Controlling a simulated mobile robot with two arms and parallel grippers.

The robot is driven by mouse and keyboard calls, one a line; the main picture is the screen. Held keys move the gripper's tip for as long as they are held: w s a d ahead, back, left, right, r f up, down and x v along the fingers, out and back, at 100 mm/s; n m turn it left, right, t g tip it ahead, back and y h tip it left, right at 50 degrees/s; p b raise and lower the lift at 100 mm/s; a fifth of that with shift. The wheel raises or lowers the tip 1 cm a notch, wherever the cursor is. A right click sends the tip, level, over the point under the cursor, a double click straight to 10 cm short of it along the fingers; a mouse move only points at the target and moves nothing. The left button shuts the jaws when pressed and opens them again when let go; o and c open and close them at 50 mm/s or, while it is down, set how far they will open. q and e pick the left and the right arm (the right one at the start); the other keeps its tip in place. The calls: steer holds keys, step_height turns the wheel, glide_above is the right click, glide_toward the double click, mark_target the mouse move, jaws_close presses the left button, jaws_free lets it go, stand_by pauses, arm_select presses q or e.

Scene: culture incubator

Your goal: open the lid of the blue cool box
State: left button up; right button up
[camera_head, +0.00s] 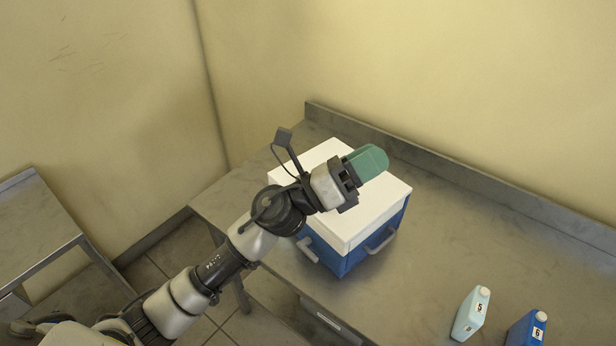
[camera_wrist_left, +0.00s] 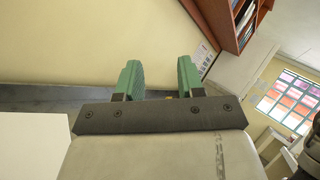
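The blue cool box (camera_head: 344,262) stands on the metal table near the back ledge. Its white lid (camera_head: 385,204) lies flat and closed on top. Grey handles show on the box's sides. My left arm reaches in from the left over the lid. My left gripper (camera_head: 368,162) is over the far part of the lid and hides some of it; whether it touches the lid cannot be told. In the left wrist view, its two green fingers (camera_wrist_left: 160,80) stand apart with nothing between them. A white surface at the lower left there may be the lid. My right gripper is not in view.
A pale bottle (camera_head: 471,314) and a blue bottle (camera_head: 527,328) stand on the metal table (camera_head: 450,240) at the lower right. A raised ledge (camera_head: 470,180) runs along the back wall. Another metal table (camera_head: 35,225) is at the left.

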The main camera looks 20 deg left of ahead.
arm_select(q)
step_height(320, 180, down, 6)
steer(key=w+d+m+g+y, duration=0.2)
steer(key=m+g+y, duration=0.4)
steer(key=m+g, duration=0.8)
steer(key=w+a+m+t+y, duration=0.1)
steer(key=w+a+m+y, duration=0.1)
steer(key=a+y, duration=0.25)
steer(key=w+a+f+m+t+y, duration=0.1)
steer(key=w+a+m+y, duration=0.1)
steer(key=a+y, duration=0.3)
steer(key=w+a+m+t+y, duration=0.1)
steer(key=w+a+m+y, duration=0.15)
steer(key=a, duration=0.45)
steer(key=p+x, duration=0.3)
steer(key=x, duration=0.6)
steer(key=shift+s+d+f+p, duration=0.1)
steer(key=shift+s+d+p, duration=0.1)
steer(key=shift+p, duration=0.1)
steer(key=shift+w+f, duration=0.15)
steer(key=shift+f, duration=0.55)
jaws_close()
